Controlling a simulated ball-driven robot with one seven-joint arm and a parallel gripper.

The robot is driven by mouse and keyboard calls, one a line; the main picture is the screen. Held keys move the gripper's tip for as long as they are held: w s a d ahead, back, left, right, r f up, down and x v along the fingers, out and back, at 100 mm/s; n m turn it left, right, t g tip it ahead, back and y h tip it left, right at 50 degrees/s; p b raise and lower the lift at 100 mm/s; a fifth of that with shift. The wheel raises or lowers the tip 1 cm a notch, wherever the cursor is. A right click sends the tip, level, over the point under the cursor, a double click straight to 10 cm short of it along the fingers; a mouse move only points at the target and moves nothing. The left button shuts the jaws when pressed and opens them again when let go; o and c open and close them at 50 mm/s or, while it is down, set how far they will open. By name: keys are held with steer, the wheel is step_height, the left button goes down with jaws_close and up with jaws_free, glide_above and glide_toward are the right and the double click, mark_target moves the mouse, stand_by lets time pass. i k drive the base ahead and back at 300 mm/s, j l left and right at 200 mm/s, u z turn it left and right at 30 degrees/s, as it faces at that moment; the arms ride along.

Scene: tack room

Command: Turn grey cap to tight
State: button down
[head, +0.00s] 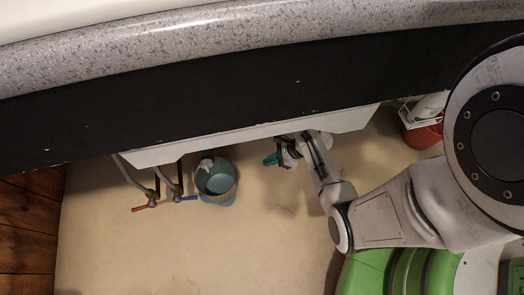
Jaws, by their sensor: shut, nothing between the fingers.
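A small pale grey-white fitting (206,164) shows just below the white panel, over the rim of a teal bucket (226,199). It may be the grey cap, but it is too small to tell, and no tight mark can be read. My gripper (270,159) is below the white panel, to the right of the bucket and apart from both bucket and fitting. It has teal tips that point left. It is shut and holds nothing. The panel and my wrist hide part of the space around it.
A red-handled valve (146,204) and a blue-handled valve (181,198) hang on hoses left of the bucket. The white panel (220,138) and the black front (230,90) lie above. A red tub (424,134) stands at right. The beige floor (200,250) is clear.

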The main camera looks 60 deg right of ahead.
mark_target(206, 164)
steer(key=k, duration=1)
